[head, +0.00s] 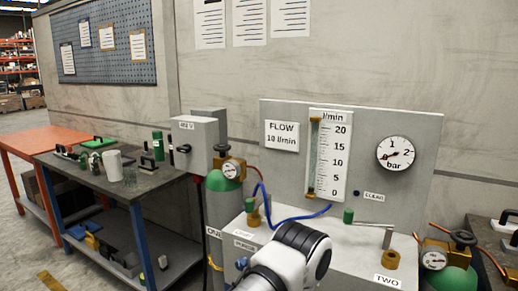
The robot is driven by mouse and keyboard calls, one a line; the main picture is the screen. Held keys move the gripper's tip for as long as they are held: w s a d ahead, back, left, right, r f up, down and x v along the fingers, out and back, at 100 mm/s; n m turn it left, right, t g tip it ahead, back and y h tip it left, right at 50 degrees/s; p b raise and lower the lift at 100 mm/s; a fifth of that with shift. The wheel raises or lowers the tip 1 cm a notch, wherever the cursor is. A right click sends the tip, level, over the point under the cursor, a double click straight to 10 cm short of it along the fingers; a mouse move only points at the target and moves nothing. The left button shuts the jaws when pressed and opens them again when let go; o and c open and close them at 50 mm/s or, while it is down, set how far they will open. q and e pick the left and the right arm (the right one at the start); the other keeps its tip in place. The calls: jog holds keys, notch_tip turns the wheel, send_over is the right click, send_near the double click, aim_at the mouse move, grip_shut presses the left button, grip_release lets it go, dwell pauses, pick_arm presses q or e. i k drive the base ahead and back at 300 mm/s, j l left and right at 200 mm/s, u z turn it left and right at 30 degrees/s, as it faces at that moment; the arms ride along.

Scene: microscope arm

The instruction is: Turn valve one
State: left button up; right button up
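A label reading ONE (213,232) shows at the left end of the bench, by a grey cylinder with a green shoulder (222,183). Right of it, a brass valve body (254,219) stands on the bench with a green knob (250,204) at its top; its lever cannot be made out. A second brass valve (390,259) stands by the label TWO (388,281), with a metal lever ending in a green knob (348,215). A white and black link of my arm rises from the bottom centre, in front of the bench. Neither gripper can be seen.
A flow column (328,155) and a bar dial (396,153) are on the upright panel (270,110). A blue hose (290,219) runs across the bench. A regulator with a gauge and black handwheel (222,150) tops the left cylinder. Another gauge (434,260) is at right.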

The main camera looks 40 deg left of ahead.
aim_at(221, 148)
jog(key=u, duration=1.6)
